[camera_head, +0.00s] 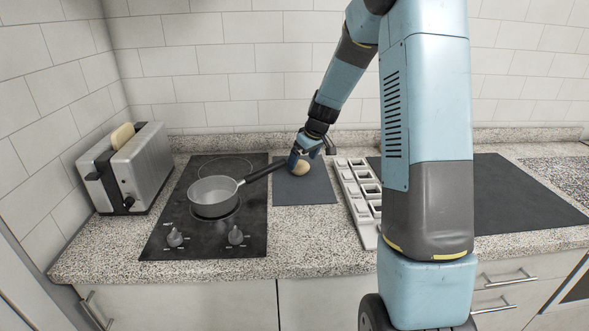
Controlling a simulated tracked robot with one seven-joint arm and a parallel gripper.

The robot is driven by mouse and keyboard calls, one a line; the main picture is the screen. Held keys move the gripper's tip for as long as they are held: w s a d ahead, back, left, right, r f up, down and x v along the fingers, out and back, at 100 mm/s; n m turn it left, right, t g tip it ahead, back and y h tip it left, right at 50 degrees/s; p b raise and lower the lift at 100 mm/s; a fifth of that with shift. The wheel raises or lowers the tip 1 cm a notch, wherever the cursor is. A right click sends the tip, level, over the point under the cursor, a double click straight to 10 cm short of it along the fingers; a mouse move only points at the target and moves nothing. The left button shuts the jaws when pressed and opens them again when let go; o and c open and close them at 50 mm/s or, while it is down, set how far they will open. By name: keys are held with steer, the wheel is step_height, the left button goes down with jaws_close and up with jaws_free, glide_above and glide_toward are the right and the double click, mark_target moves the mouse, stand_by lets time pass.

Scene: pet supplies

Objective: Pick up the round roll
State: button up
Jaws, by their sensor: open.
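The round roll (301,168) is a small tan, rounded piece on a dark grey mat (307,192) on the counter, between the stove and a light-coloured rack. My gripper (298,160) is open at the roll, with its blue fingers reaching down over the roll's upper left side. The fingers hide part of the roll. I cannot tell whether they touch it.
A grey saucepan (214,200) stands on the black cooktop (190,242), its handle pointing toward my gripper. A toaster (128,172) with bread stands left. A pale rack (356,205) with compartments lies right of the mat. A dark surface (520,200) lies farther right.

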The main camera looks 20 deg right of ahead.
mark_target(302, 162)
steer(key=x, duration=0.3)
steer(key=shift+f, duration=0.1)
steer(key=shift+c, duration=0.3)
steer(key=c, duration=1.1)
